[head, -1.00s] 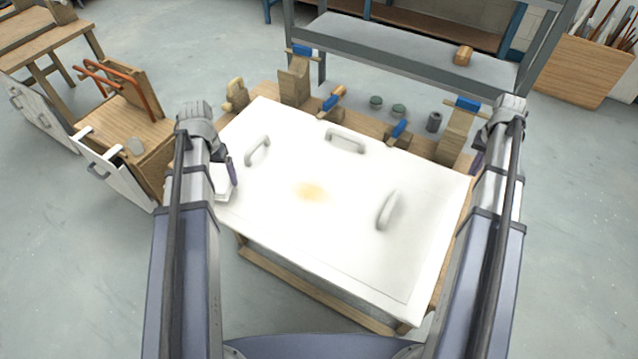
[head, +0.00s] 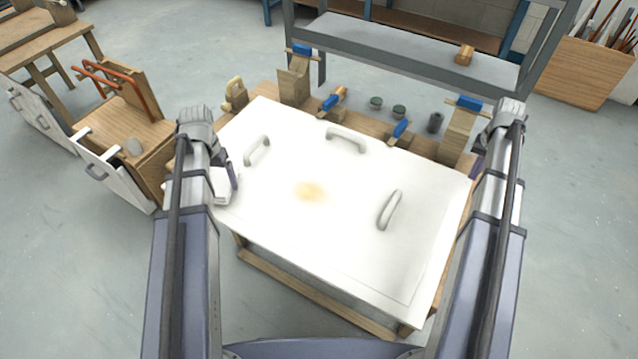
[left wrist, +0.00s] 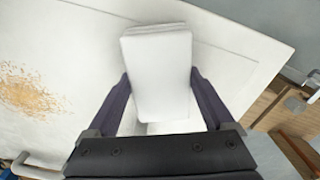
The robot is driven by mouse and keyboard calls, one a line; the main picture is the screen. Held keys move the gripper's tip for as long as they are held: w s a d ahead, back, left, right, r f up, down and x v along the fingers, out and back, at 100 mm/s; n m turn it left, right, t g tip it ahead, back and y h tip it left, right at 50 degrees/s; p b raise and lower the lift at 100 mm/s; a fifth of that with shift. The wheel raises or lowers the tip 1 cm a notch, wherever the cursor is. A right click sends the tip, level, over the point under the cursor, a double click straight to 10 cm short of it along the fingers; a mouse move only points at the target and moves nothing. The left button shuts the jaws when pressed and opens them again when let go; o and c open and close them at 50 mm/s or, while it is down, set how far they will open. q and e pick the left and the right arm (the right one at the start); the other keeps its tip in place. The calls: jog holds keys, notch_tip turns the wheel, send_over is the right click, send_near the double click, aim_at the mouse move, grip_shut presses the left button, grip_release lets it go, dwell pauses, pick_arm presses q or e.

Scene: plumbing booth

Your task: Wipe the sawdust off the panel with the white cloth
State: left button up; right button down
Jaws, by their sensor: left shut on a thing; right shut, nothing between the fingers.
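The white panel (head: 300,235) lies on the workbench, with a tan patch of sawdust (head: 309,191) near its middle. The sawdust shows as loose grains (left wrist: 30,90) at the left of the left wrist view. My left gripper (head: 232,175) is at the panel's left edge, shut on the folded white cloth (left wrist: 157,70). The cloth also shows in the head view (head: 221,188), apart from the sawdust. Whether it touches the panel is unclear. My right gripper (head: 477,165) is at the panel's right edge, mostly hidden behind its arm, shut and empty.
Three grey handles stand on the panel: left (head: 257,150), back (head: 346,141) and right (head: 390,209). Wooden blocks and blue-handled tools (head: 400,130) line the bench behind it. A wooden cart (head: 125,130) stands at the left. The panel's front is clear.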

pick_arm(q)
jog(key=shift+f, duration=0.15)
pick_arm(e)
jog(key=shift+f, duration=0.15)
pick_arm(q)
notch_tip(320, 180, up, 6)
jog(key=p, duration=0.6)
pick_arm(e)
notch_tip(320, 180, up, 6)
dwell(0.4)
pick_arm(q)
notch_tip(320, 180, up, 12)
jog(key=p, duration=1.2)
pick_arm(e)
notch_tip(320, 180, up, 12)
